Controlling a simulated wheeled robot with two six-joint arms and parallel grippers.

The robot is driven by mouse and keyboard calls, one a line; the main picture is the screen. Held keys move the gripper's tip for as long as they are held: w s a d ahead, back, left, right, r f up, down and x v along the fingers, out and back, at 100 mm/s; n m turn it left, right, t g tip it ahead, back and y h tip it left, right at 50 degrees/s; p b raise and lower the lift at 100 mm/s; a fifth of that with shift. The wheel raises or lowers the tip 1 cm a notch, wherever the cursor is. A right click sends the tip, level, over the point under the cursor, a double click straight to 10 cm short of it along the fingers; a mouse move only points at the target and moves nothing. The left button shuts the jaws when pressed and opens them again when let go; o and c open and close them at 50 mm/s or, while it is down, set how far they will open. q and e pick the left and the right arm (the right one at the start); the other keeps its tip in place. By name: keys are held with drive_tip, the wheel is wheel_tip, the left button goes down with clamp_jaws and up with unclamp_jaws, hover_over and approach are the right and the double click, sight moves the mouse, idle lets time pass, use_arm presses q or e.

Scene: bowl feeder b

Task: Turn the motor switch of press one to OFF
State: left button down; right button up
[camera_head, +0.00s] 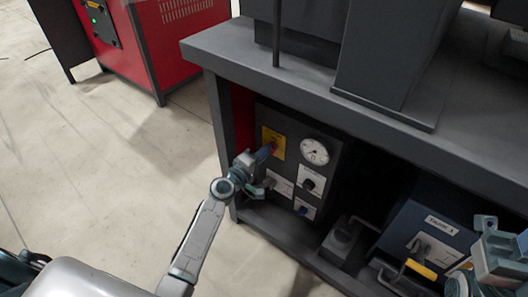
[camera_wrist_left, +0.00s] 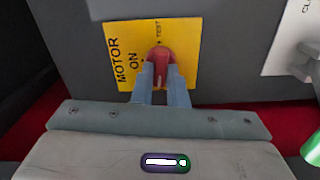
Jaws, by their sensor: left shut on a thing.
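The motor switch is a red knob on a yellow plate (camera_head: 279,152) at the upper left of the dark control panel, under the press table. In the left wrist view the red knob (camera_wrist_left: 159,56) stands in the middle of the yellow plate (camera_wrist_left: 190,40), which reads MOTOR, ON and TEST; no OFF mark shows. My left gripper (camera_head: 271,149) is shut on the knob. In the left wrist view its blue-grey fingers (camera_wrist_left: 161,78) sit on both sides of the knob and hide its lower part. Part of my right arm shows at the lower right; its fingertips are not clear.
The panel also carries a round gauge (camera_head: 314,151), a black knob (camera_head: 308,185) on a white plate and a lower blue knob (camera_head: 303,210). The dark table (camera_head: 290,78) overhangs the panel. A blue box (camera_head: 425,228) stands to the right. Open floor lies left.

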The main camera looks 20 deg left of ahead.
use_arm(q)
drive_tip(key=shift+f+n, duration=0.1)
drive_tip(key=shift+n, duration=0.6)
drive_tip(key=c, duration=1.4)
unclamp_jaws()
drive_tip(key=shift+c, duration=0.2)
drive_tip(key=v, duration=1)
drive_tip(key=shift+s, duration=0.4)
drive_tip(key=shift+s+a, duration=0.1)
drive_tip(key=shift+a, duration=0.1)
